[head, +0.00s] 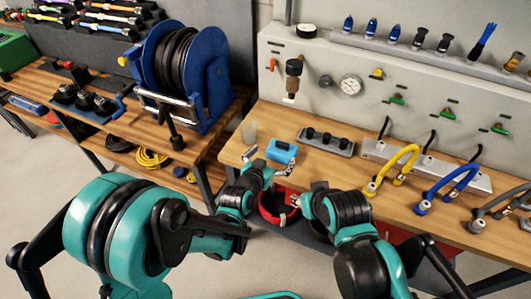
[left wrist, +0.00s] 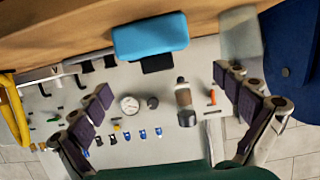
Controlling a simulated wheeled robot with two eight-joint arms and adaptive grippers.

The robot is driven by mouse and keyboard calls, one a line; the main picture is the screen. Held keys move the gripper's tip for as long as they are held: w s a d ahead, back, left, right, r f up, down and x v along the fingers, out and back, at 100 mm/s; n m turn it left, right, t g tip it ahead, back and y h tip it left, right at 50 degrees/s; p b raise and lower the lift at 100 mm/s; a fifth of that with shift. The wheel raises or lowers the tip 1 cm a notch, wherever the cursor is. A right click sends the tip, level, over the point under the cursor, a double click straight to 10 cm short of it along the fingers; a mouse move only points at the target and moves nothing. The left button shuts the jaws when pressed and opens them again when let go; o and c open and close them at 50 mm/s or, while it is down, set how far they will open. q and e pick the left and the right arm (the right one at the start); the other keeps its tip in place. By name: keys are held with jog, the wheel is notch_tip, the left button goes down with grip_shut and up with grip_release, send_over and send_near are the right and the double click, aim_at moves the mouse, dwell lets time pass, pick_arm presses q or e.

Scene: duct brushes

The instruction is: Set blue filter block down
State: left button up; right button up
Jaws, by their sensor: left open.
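The blue filter block (head: 281,151) is on the wooden workbench near its front left corner. It also shows in the left wrist view (left wrist: 150,36), at the top, with a black part against it. My left gripper (head: 268,161) is at the bench's front edge, just in front of the block. Its fingers stand wide apart in the left wrist view (left wrist: 168,108), with nothing between them and the block beyond their tips. My right gripper (head: 293,199) is low in front of the bench, by a red container; its fingers are too small to read.
A translucent cup (head: 249,132) stands left of the block. A grey rack with black knobs (head: 327,141) lies behind it to the right. Yellow (head: 392,170) and blue (head: 447,190) hoses stand farther right. The red container (head: 270,211) is below the bench edge. A blue hose reel (head: 187,75) stands left.

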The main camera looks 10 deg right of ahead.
aim_at(282, 147)
pick_arm(q)
jog(key=b+x, duration=0.1)
jog(key=x, duration=0.3)
jog(key=b+x, duration=0.1)
jog(key=x, duration=0.2)
jog(key=shift+d+f+b, duration=0.25)
jog(key=shift+d+b, duration=0.05)
jog(key=shift+d, duration=0.1)
jog(key=shift+r, duration=0.1)
jog(key=c, duration=1.1)
jog(key=shift+r, duration=0.1)
